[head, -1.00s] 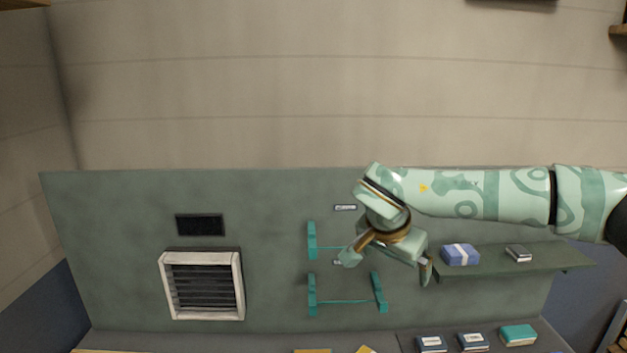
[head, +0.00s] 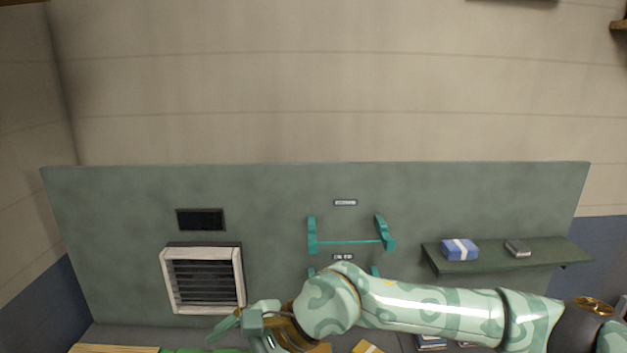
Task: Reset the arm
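My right arm comes in from the right and reaches across the lower part of the head view. Its gripper (head: 243,336) is low and left of centre, just below the white-framed louvred vent. Its two pale green fingers look spread apart, with nothing seen between them. The lower part of the gripper runs close to the bottom edge of the picture. My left gripper is not in view.
A teal bracket rack (head: 350,241) is on the green back panel (head: 270,190); my arm partly covers a second one below. A shelf (head: 490,263) at right holds a blue box (head: 459,249) and a small dark box (head: 517,248). The louvred vent (head: 238,280) is at left.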

